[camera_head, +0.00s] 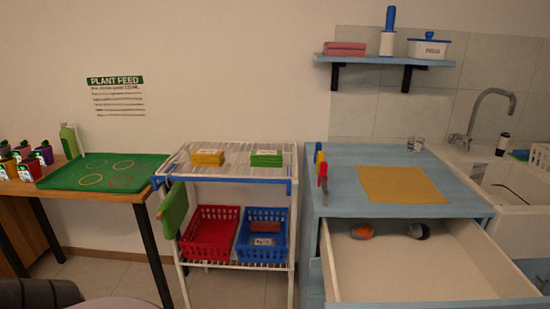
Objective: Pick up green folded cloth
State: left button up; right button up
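The green folded cloth (267,160) lies flat as a small stack on the top shelf of the white wire cart (290,225), toward its right side. A pale label or card rests on top of it. A yellow folded cloth (208,158) lies to its left on the same shelf, apart from it. Neither of my grippers is in view.
A red basket (208,244) and a blue basket (262,248) stand on the cart's lower shelf. A green item (173,210) hangs on its left side. The blue counter (380,155) with an open drawer (420,270) is at right; a wooden table (110,193) is at left.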

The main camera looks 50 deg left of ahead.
aim_at(259, 159)
jog(key=k+j+z, duration=0.15)
jog(key=j, duration=0.2)
jog(key=j+z, duration=0.15)
jog(key=j, duration=0.25)
jog(key=k+j, duration=0.15)
jog(key=j, duration=0.2)
jog(key=k+j+z, duration=0.1)
jog(key=j, duration=0.3)
jog(key=k+j, duration=0.2)
jog(key=j, duration=0.15)
jog(key=k+j+z, duration=0.1)
jog(key=j, duration=0.25)
jog(key=k, duration=0.05)
